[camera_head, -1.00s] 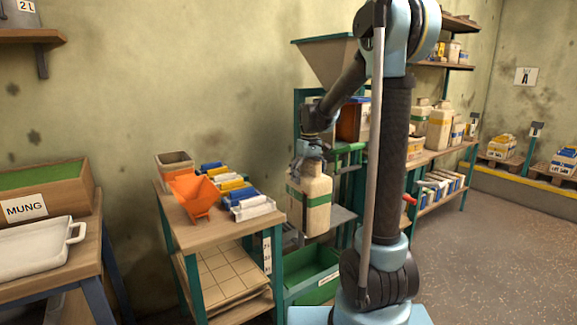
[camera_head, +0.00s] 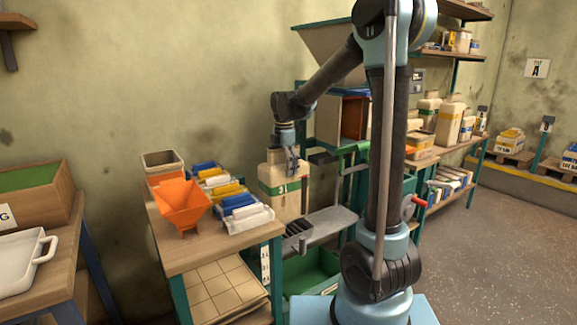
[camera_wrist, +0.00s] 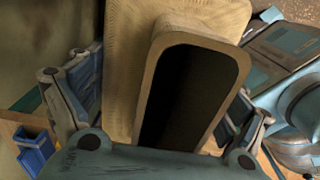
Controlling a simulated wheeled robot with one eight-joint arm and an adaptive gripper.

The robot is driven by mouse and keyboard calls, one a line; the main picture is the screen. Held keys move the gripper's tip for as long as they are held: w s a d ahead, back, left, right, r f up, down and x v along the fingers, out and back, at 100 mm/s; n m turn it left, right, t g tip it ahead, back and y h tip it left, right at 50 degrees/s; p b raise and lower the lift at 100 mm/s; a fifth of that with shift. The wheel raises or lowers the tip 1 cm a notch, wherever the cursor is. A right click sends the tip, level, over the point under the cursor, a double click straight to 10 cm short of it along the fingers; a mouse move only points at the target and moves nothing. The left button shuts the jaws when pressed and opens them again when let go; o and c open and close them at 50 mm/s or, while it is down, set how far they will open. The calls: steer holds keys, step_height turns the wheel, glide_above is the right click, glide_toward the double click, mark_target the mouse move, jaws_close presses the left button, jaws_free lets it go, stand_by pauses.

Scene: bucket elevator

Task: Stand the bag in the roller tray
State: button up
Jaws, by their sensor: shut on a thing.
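The bag (camera_head: 283,190) is a tan, upright block with a green band and a dark number. My gripper (camera_head: 290,160) is shut on its narrow neck from above. In the wrist view the bag (camera_wrist: 121,65) lies between my fingers, its neck open and dark inside. A grey metal tray (camera_head: 325,225), probably the roller tray, is beside and below the bag to the right, with a dark slotted piece (camera_head: 298,236) at its near left end. The bag's base is partly hidden by the bench things, so I cannot tell whether it touches the tray.
A green bin (camera_head: 315,272) is below the tray. A hopper (camera_head: 325,40) and orange-brown box (camera_head: 354,118) stand behind.

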steer(key=shift+w+a+f, duration=0.1)
steer(key=shift+w+d+f, duration=0.1)
steer(key=shift+d+f, duration=0.05)
steer(key=shift+f, duration=2)
steer(key=shift+d+f, duration=0.15)
steer(key=shift+f, duration=2.55)
steer(key=o, duration=1.2)
